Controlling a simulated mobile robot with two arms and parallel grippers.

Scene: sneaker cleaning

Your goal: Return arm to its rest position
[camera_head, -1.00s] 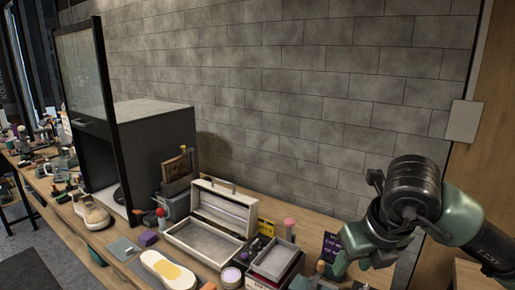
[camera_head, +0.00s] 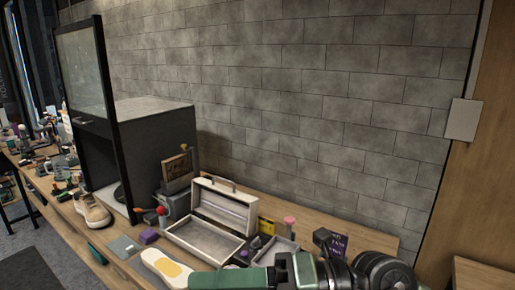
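Links of my arm, green and black, lie across the bottom right in the head view. No gripper fingers can be made out on them, and my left gripper does not show. A beige sneaker (camera_head: 92,212) stands on the wooden workbench (camera_head: 345,228) at the left, beside the black cabinet. A white shoe-shaped piece with a yellow patch (camera_head: 168,268) lies at the front of the bench. My arm hides the bench front at the lower right.
An open white box (camera_head: 204,238) stands mid-bench, with a purple block (camera_head: 149,237) to its left. A grey tray (camera_head: 278,250) is partly hidden by my arm. A black cabinet (camera_head: 158,150) with a raised glass front stands at the back left. The wall is behind.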

